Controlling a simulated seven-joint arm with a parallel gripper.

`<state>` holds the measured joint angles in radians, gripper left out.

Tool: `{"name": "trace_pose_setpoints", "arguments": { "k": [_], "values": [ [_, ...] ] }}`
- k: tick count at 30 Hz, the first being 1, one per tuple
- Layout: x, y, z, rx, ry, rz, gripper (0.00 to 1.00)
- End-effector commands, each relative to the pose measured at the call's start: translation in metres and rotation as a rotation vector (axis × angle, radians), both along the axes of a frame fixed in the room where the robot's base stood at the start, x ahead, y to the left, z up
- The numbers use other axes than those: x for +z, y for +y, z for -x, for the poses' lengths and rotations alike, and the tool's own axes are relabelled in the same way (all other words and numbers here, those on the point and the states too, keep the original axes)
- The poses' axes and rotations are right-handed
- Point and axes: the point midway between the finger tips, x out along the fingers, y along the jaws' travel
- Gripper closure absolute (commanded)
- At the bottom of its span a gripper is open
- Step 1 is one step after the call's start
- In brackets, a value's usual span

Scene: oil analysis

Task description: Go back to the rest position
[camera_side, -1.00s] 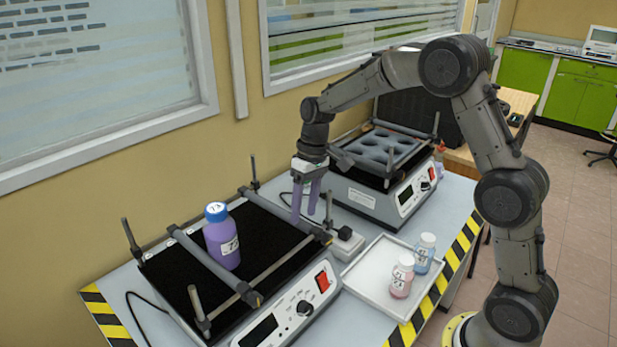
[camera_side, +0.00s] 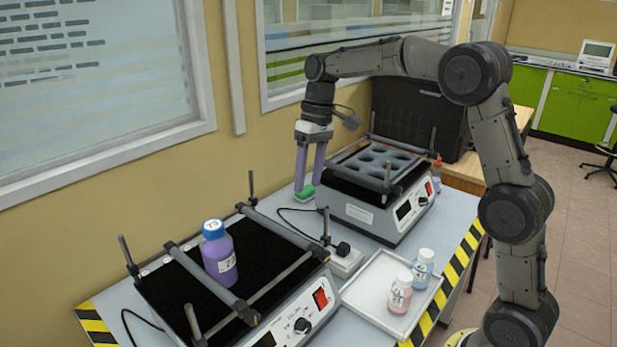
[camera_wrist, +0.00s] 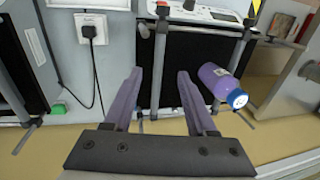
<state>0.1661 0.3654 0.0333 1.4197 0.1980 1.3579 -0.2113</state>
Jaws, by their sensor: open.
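My gripper (camera_side: 311,172) is open and empty, raised above the back of the table between the two shaker machines in the side view. In the wrist view its two purple fingers (camera_wrist: 157,95) are spread apart with nothing between them. A purple bottle with a blue cap (camera_side: 219,255) stands on the black platform of the front shaker (camera_side: 300,325), beside its bars. In the wrist view the purple bottle (camera_wrist: 218,80) is to the right of the fingers, apart from them.
The rear shaker (camera_side: 385,205) with a round-holed rack stands close to the right of my gripper. A white tray (camera_side: 365,285) holds a pink-labelled bottle (camera_side: 400,293) and a blue one (camera_side: 422,270). A power socket block (camera_side: 345,262) lies between the shakers. The wall and window are behind.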

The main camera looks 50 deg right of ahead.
Motion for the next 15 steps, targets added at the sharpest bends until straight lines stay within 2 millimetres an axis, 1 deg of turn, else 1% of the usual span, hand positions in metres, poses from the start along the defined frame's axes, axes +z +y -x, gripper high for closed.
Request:
{"name": "trace_pose_setpoints", "arguments": {
  "k": [2,3,5,7,8,9,11,12,14,15],
  "values": [
    [0.002,0.002,0.000,0.004,-0.006,0.001,0.43],
    [0.008,0.004,0.001,0.008,-0.018,0.003,0.43],
    [0.022,0.007,0.004,0.014,-0.049,0.008,0.43],
    [0.042,0.014,0.015,0.025,-0.088,0.014,0.43],
    [0.051,0.017,0.023,0.031,-0.103,0.017,0.43],
    [0.062,0.021,0.035,0.040,-0.124,0.024,0.43],
    [0.076,0.027,0.056,0.050,-0.159,0.036,0.43],
    [0.083,0.030,0.071,0.055,-0.180,0.044,0.43],
    [0.091,0.035,0.093,0.058,-0.212,0.057,0.43],
    [0.095,0.037,0.108,0.059,-0.234,0.067,0.43]
  ]
}}
